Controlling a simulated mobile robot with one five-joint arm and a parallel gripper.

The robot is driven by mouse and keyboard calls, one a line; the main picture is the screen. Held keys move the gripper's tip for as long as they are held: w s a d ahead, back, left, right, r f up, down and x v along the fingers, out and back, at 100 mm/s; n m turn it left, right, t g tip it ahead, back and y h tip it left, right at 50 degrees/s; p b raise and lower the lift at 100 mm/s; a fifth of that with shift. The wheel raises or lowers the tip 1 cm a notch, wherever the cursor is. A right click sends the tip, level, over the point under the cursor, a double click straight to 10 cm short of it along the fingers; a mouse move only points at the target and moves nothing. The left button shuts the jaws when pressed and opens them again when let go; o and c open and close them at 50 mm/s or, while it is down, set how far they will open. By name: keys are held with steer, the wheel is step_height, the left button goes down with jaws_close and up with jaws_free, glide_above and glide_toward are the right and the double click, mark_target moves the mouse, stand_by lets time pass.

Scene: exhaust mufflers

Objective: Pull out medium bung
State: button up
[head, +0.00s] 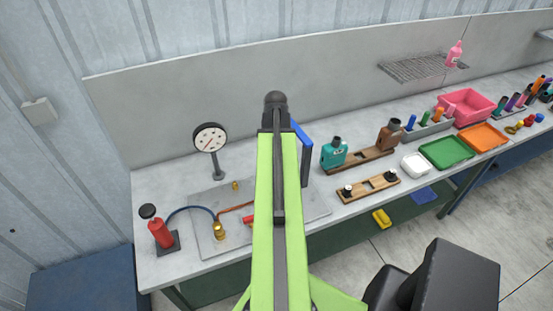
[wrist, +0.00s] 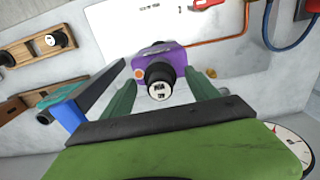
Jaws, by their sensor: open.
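In the wrist view a purple muffler (wrist: 151,53) lies on a grey plate. A round black bung (wrist: 158,75) with a pale, marked end face sits at the muffler's near end, pointing toward the camera. My gripper (wrist: 161,77) is open, with one dark green finger on each side of the bung. The fingers look apart from the bung; their height relative to it is hard to judge. In the head view my green arm covers the purple muffler and the gripper. Two more black bungs with pale tops (head: 347,190) (head: 391,175) stand on a wooden rack (head: 370,187).
A teal muffler (head: 334,153) and a brown muffler (head: 390,137) stand on another rack. A pressure gauge (head: 210,138), red pump (head: 160,233) and brass fitting (head: 219,230) stand left. A copper pipe (wrist: 228,40) runs beside the muffler. Trays (head: 447,151) stand right.

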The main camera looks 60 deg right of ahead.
stand_by(0.3)
jaws_close()
stand_by(0.4)
steer(key=shift+r+p, duration=3.05)
